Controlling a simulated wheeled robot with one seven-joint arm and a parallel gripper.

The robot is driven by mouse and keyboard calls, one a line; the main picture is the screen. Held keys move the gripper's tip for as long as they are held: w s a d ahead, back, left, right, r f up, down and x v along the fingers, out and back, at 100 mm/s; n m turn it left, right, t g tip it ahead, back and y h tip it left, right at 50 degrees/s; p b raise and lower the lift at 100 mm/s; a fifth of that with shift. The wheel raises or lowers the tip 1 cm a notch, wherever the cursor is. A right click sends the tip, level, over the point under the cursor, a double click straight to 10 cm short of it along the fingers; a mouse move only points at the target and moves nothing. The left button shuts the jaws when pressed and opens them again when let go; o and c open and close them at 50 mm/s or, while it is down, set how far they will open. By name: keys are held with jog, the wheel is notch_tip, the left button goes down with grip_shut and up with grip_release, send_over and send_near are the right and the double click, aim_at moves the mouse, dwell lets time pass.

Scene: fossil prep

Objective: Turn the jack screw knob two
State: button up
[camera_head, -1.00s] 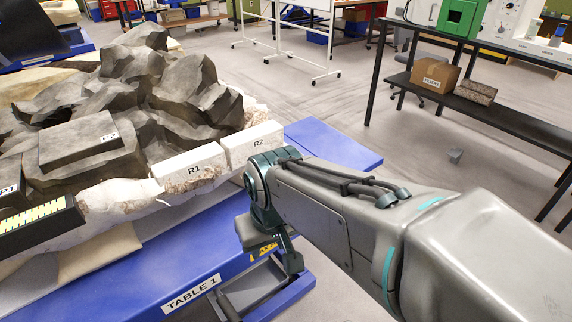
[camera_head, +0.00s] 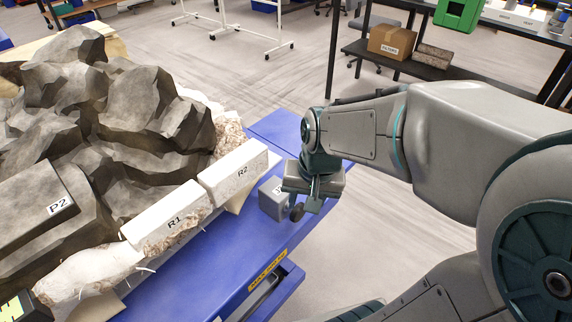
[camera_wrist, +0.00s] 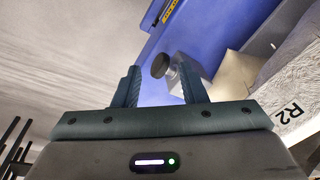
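A small grey jack block (camera_head: 273,199) stands on the blue table top beside block R2, with part of a label showing. Its dark round knob (camera_head: 297,213) sticks out on the side toward my arm. My gripper (camera_head: 314,200) hangs close by the knob at the table's edge. In the wrist view the fingers (camera_wrist: 157,64) are apart. The dark knob (camera_wrist: 160,66) shows between the fingertips, with the grey jack (camera_wrist: 187,74) behind it and partly hidden by the right finger. I cannot tell whether the fingers touch the knob.
White blocks R1 (camera_head: 165,215) and R2 (camera_head: 233,173) lie along the near side of the large grey fossil rock (camera_head: 150,110). The blue table (camera_head: 215,275) carries a yellow label. A black shelf (camera_head: 440,72) with a cardboard box stands at the back right. Open floor lies right of the table.

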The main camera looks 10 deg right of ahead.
aim_at(297, 207)
jog(key=w+f+m+g+h+p, duration=0.1)
jog(key=w+f+m+g+p, duration=0.1)
jog(key=w+m+p, duration=0.55)
jog(key=f, duration=1.4)
jog(key=shift+w+d, duration=0.3)
jog(key=shift+w, duration=0.1)
jog(key=shift+b, duration=0.35)
grip_shut()
